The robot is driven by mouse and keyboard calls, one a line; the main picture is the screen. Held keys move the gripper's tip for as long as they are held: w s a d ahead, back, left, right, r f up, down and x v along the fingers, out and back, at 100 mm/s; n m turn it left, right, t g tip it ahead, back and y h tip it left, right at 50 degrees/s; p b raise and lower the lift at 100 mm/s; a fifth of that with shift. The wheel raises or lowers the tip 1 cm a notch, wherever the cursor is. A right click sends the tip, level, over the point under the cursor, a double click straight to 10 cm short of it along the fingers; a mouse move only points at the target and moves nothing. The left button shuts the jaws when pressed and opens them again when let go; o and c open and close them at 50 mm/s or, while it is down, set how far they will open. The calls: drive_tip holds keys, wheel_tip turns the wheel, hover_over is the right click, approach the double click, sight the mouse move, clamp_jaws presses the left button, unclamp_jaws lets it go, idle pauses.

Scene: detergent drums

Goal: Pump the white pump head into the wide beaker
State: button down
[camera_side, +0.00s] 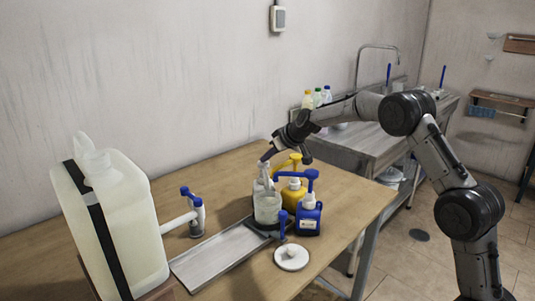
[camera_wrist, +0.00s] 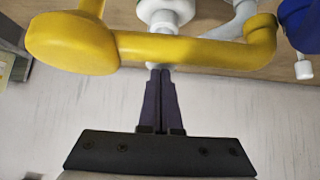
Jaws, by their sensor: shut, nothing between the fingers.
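The white pump head (camera_side: 265,168) tops a white bottle (camera_side: 259,186), which stands partly hidden behind the wide beaker. The wide beaker (camera_side: 267,210) is clear and stands on a dark base at the end of a metal tray. My gripper (camera_side: 264,158) is shut and empty, its fingertips pointing down close to the white pump head; I cannot tell whether they touch. In the wrist view the shut fingertips (camera_wrist: 160,72) lie just below the yellow spout (camera_wrist: 190,50) in the picture. White pump parts (camera_wrist: 166,12) show beyond that spout, partly hidden by it.
A yellow pump bottle (camera_side: 294,192) and a blue pump bottle (camera_side: 308,217) crowd the beaker's right. A large drum (camera_side: 130,220) with a tap stands left. A metal tray (camera_side: 222,252) and a white disc (camera_side: 292,257) lie in front. The table's back left is clear.

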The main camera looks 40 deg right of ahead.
drive_tip(key=shift+s+f, duration=0.15)
drive_tip(key=shift+f, duration=0.2)
drive_tip(key=shift+r, duration=0.4)
drive_tip(key=w+r+v, duration=0.2)
drive_tip(key=v, duration=1)
drive_tip(key=shift+s+r, duration=0.15)
drive_tip(key=shift+r, duration=0.05)
wheel_tip(320, 180, up, 4)
drive_tip(key=shift+s+r, duration=0.1)
drive_tip(key=shift+r, duration=0.1)
